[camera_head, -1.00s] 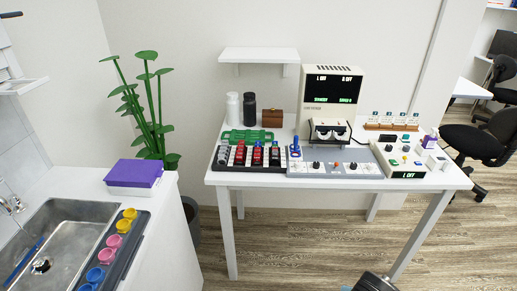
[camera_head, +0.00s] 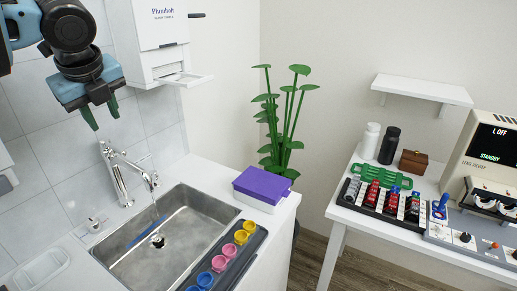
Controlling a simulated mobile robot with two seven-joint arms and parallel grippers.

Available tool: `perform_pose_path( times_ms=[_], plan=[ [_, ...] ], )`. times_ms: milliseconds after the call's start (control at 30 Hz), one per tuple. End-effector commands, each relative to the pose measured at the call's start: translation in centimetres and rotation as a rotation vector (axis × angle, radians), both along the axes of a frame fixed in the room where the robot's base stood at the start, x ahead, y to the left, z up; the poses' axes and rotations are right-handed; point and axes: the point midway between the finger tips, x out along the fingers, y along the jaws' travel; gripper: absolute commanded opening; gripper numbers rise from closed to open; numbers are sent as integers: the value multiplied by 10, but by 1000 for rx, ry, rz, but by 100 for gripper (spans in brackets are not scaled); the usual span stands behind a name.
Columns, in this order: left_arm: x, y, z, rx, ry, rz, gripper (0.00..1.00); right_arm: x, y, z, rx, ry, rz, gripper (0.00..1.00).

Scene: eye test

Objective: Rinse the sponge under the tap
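My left gripper (camera_head: 101,114) hangs at the upper left, above and left of the tap (camera_head: 118,172). Its two green fingers point down and stand apart with nothing between them. The chrome tap stands behind the metal sink (camera_head: 211,207), its spout over the basin. A thin streak below the spout looks like running water. A dark drain shows in the basin, and a blue strip lies along its left side. I see nothing that is surely a sponge. A purple-topped white block or box (camera_head: 262,186) sits on the counter right of the sink. My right gripper is out of view.
A dark tray (camera_head: 262,236) with yellow, pink and blue cups lies along the sink's right edge. A pale shallow dish (camera_head: 40,268) is at the lower left. A white dispenser (camera_head: 163,40) hangs on the wall. A plant (camera_head: 284,125) and a crowded table (camera_head: 385,224) stand right.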

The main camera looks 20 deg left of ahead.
Motion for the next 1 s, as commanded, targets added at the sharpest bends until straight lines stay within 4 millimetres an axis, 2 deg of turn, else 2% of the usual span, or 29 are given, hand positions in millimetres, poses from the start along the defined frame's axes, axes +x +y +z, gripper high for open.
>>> perform_pose_path(
  times_ms=[500, 700, 1000],
  plan=[
    [28, 25, -81, -1, 4, 1, 33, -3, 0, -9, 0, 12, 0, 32],
    [34, 29, -97, -2, 1, 1, 33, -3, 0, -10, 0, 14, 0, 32],
    [35, 31, -101, -1, 0, 1, 33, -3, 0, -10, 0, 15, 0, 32]
  ],
)
